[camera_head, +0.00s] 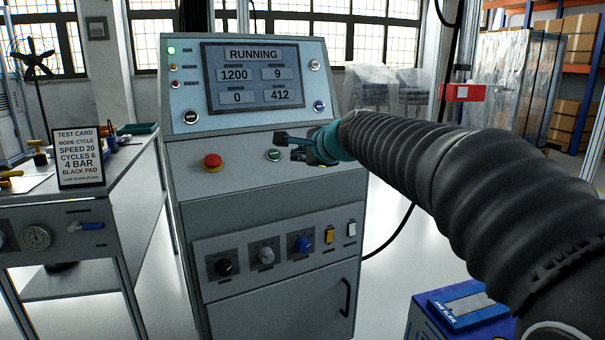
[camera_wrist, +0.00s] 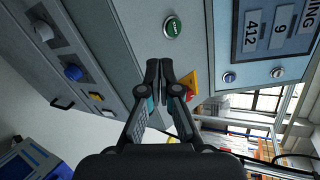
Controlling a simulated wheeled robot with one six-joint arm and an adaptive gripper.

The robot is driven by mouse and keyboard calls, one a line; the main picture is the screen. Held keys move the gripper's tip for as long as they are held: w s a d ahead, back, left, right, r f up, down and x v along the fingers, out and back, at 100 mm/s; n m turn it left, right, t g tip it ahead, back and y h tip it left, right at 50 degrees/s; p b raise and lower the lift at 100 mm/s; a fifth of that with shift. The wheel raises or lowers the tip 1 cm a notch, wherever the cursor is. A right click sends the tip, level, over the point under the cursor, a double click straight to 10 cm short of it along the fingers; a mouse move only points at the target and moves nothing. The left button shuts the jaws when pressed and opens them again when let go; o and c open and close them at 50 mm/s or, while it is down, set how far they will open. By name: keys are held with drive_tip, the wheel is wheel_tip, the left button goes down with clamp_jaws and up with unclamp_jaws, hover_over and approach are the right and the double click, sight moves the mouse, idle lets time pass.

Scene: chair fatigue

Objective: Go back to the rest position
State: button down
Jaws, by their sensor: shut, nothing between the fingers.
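My gripper (camera_head: 283,146) is shut and empty in front of the grey control console (camera_head: 330,285), at the level of its sloping button panel. In the wrist view my gripper (camera_wrist: 166,66) has its two fingertips together, pointing toward the green button (camera_wrist: 172,27) and apart from it as far as I can tell. The green button (camera_head: 273,155) also shows in the head view, just left of the fingertips. The screen (camera_head: 253,76) reads RUNNING, with 1200, 9, 0 and 412. A green lamp (camera_head: 171,50) at the console's upper left is lit.
A red mushroom button (camera_head: 212,162) sits left of the green one. Knobs (camera_head: 265,255) and switches line the lower panel. A bench (camera_head: 75,215) with a test card (camera_head: 79,157) stands at left. A blue box (camera_head: 455,310) is at lower right. Floor shows between bench and console.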

drive_tip(key=s+d+f+n+g+h, duration=0.2)
drive_tip(key=s+d+f+n, duration=0.3)
drive_tip(key=s, duration=0.7)
drive_tip(key=s+d+f+n+g+h, duration=0.2)
drive_tip(key=s+d+f+n, duration=0.3)
drive_tip(key=s+f, duration=0.5)
drive_tip(key=s+d+f+n+g+h, duration=0.2)
drive_tip(key=s+d+f+n, duration=0.2)
drive_tip(key=s, duration=1.1)
drive_tip(key=d+f, duration=0.3)
drive_tip(key=f, duration=0.1)
drive_tip(key=shift+f+n+h, duration=0.2)
drive_tip(key=shift+n+h, duration=0.1)
drive_tip(key=shift+n, duration=0.1)
